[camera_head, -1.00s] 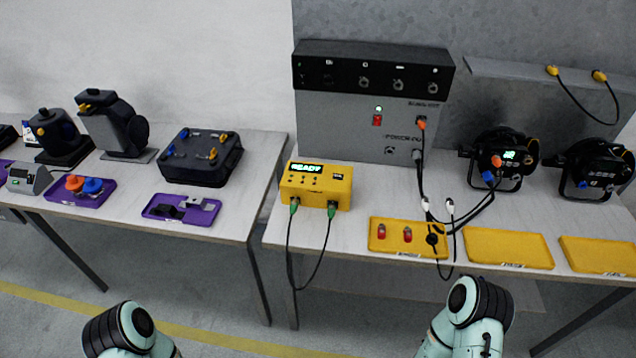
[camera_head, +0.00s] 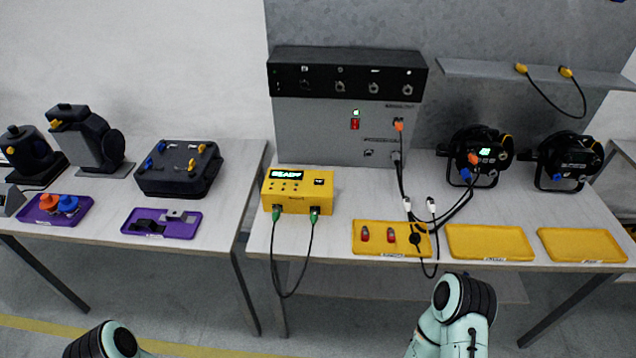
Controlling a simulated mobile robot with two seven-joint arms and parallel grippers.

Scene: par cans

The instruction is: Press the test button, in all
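The yellow tester box (camera_head: 297,190) stands at the left end of the right table. Its lit display reads READY, and small buttons (camera_head: 285,187) sit on its top face below the display. Two green plugs sit in its front, with a black cable (camera_head: 293,285) looping below the table edge. Which button is the test button is too small to read. Parts of my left arm show at the bottom left and of my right arm at the bottom right. Neither gripper is in view.
A grey power unit (camera_head: 345,130) stands behind the tester. Two black par cans (camera_head: 480,153) (camera_head: 568,160) stand at the right. Yellow trays (camera_head: 490,243) line the front edge; the left one holds red parts. A gap separates the left table, with a black case (camera_head: 180,167).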

